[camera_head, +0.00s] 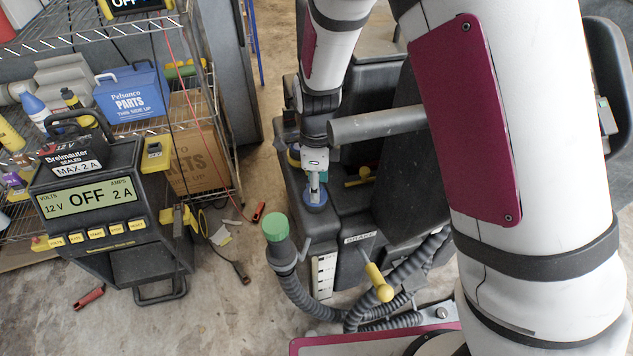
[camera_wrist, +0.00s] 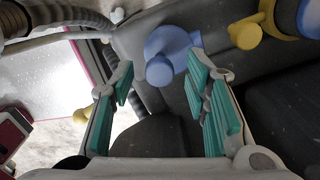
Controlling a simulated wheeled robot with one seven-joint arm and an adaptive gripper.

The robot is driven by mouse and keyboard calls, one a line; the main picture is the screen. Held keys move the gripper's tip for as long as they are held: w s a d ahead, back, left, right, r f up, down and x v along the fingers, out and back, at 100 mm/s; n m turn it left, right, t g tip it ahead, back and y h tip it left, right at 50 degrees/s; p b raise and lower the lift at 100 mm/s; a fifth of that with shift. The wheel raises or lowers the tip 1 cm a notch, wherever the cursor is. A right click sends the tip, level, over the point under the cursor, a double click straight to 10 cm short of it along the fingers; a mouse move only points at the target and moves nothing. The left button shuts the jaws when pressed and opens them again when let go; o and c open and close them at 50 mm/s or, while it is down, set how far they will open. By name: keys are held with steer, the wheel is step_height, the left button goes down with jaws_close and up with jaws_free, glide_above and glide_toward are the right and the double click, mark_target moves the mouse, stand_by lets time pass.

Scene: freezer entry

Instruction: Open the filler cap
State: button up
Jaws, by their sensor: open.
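A round blue cap (camera_head: 316,197) with a raised knob sits on top of the dark machine, below my gripper (camera_head: 314,176). In the wrist view the blue cap (camera_wrist: 172,45) lies just beyond my fingertips (camera_wrist: 161,66), its knob roughly centred between them. The teal-padded fingers are spread apart and hold nothing. I see no contact with the cap, but the exact gap cannot be told. A green cap (camera_head: 275,226) tops an upright hose end to the left of the machine. No cap is legibly labelled as the filler.
A yellow-tipped lever (camera_head: 378,283) projects from the machine's front near ribbed hoses (camera_head: 300,297). A yellow handle (camera_wrist: 246,32) stands beside the blue cap. A grey horizontal bar (camera_head: 375,126) is close to my wrist.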

steer(key=shift+c, duration=0.4)
jaws_close()
